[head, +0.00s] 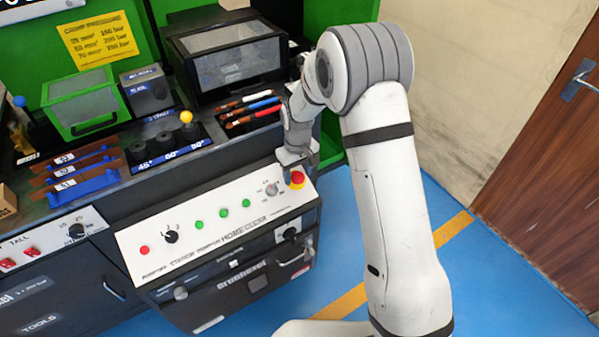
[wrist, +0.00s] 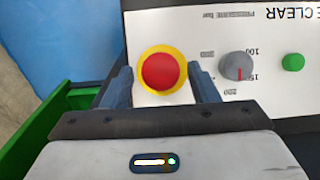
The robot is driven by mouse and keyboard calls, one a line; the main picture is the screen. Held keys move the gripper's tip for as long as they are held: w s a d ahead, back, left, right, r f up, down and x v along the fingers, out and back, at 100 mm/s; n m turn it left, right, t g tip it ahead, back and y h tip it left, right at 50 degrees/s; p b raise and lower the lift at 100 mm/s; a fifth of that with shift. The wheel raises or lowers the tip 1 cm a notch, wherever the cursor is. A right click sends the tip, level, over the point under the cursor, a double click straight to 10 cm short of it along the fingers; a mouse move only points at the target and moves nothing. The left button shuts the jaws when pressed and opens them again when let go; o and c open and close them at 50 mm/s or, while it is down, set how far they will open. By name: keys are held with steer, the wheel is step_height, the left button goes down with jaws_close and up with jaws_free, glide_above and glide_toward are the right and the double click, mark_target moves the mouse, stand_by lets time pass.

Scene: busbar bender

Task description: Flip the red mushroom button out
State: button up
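The red mushroom button (wrist: 160,71) sits on a yellow ring at the end of the white control panel. In the head view the red mushroom button (head: 297,177) is at the panel's right end, just below my gripper (head: 290,160). In the wrist view my gripper (wrist: 160,88) has its two fingers apart, one on each side of the button and its ring. Nothing is held between the fingers. Whether the fingertips touch the panel or the ring cannot be told.
A grey pressure knob (wrist: 236,66) is close beside one finger, with a green button (wrist: 292,62) beyond it. The white panel (head: 215,241) also carries a black selector (head: 170,236) and several small buttons. A brown door (head: 545,150) stands at the right. Blue floor is open beside the bench.

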mark_target(300, 177)
jaws_close()
steer(key=shift+s+d+r+p, duration=0.15)
steer(key=shift+r+p, duration=0.1)
steer(key=shift+r, duration=0.2)
steer(key=shift+s+d+r+p, duration=0.1)
steer(key=shift+r+p, duration=0.1)
steer(key=shift+r, duration=0.25)
steer(key=shift+f, duration=0.1)
jaws_free()
steer(key=shift+o, duration=0.7)
step_height(300, 177, up, 8)
steer(key=shift+p, duration=0.35)
